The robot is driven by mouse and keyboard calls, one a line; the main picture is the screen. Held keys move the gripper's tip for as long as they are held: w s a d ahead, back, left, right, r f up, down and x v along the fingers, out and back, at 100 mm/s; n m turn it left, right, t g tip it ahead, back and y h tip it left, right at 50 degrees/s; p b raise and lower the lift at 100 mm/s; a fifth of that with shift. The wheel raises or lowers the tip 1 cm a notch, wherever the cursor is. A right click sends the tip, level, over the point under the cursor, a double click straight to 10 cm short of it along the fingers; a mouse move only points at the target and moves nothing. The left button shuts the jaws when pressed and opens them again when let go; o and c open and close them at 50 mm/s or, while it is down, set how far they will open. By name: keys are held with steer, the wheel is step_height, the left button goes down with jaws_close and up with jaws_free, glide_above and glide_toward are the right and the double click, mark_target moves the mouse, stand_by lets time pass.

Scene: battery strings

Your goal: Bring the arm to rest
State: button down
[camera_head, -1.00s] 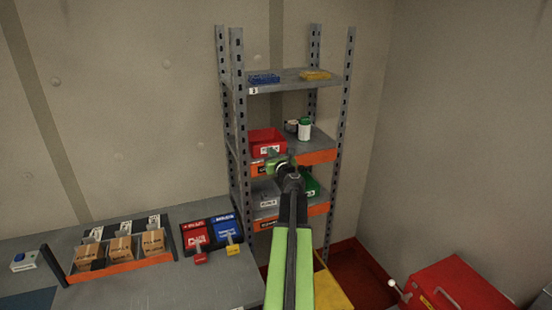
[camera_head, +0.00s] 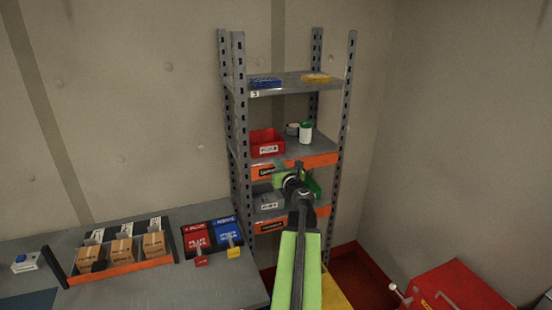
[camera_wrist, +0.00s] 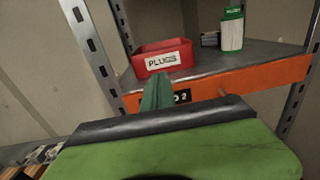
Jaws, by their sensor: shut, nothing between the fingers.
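My green arm rises from the bottom of the head view toward the shelf rack (camera_head: 239,110). My gripper (camera_head: 285,168) is in front of the rack, just below the orange front edge of the middle shelf. In the wrist view my gripper (camera_wrist: 157,92) shows as green fingers close together, shut and empty. They point toward the orange shelf edge (camera_wrist: 240,82) and partly cover its label. Whether they touch the edge I cannot tell.
A red PLUGS bin (camera_head: 266,143) and a green-and-white bottle (camera_head: 306,133) stand on the middle shelf. A grey bin (camera_head: 268,201) sits on the shelf below. A workbench (camera_head: 215,287) with boxes is at left. A red chest (camera_head: 450,285) stands at lower right.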

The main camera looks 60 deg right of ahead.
steer(key=v, duration=0.4)
